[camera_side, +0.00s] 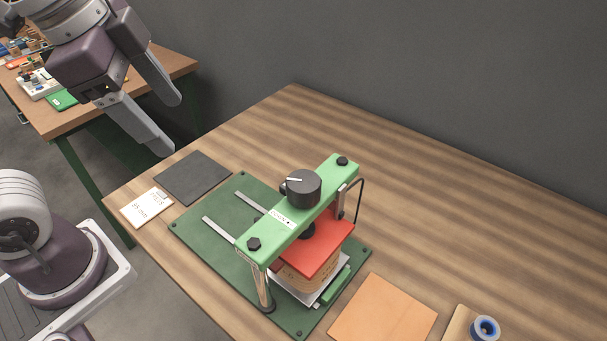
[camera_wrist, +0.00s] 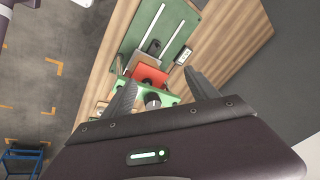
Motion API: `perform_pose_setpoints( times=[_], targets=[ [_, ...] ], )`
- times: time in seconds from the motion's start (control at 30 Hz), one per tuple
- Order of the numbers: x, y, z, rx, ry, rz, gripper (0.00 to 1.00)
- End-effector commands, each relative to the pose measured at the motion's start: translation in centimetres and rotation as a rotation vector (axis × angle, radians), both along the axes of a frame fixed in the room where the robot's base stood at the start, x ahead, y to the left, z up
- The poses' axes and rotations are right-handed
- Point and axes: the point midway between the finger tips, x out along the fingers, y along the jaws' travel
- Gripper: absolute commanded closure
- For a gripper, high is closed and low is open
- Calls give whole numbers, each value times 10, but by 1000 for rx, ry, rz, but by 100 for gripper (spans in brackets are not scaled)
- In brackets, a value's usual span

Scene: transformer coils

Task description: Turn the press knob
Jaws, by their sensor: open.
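The press knob (camera_side: 303,188) is a black round knob with a white mark line. It sits on top of the press's green crossbar (camera_side: 325,180), and it also shows in the wrist view (camera_wrist: 153,101), between my fingers. Under the crossbar a red plate (camera_side: 312,246) rests over a tan coil block (camera_side: 308,276) on the green base plate (camera_side: 200,226). My gripper (camera_side: 166,125) is open and empty, at the upper left in the side view, well apart from the knob. In the wrist view its two fingers (camera_wrist: 163,92) are spread wide.
A dark grey mat (camera_side: 192,178) and a white card (camera_side: 146,207) lie left of the press. An orange-tan sheet (camera_side: 383,313) and a blue roll (camera_side: 485,328) lie to the right. The table behind the press is clear. A second bench (camera_side: 150,72) stands at the upper left.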

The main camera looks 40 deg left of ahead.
Motion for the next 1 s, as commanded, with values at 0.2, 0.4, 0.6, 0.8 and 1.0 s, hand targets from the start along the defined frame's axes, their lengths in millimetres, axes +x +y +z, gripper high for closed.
perform_pose_setpoints(
  times=[0.2,0.4,0.6,0.8,1.0],
  targets=[
    [79,-84,-8,273,150,-1166,32],
    [104,-134,-34,347,188,-1761,32],
    [105,-139,-60,354,194,-1844,32],
    [105,-139,-97,353,191,-1841,32],
    [106,-139,-108,354,189,-1837,32]
  ],
)
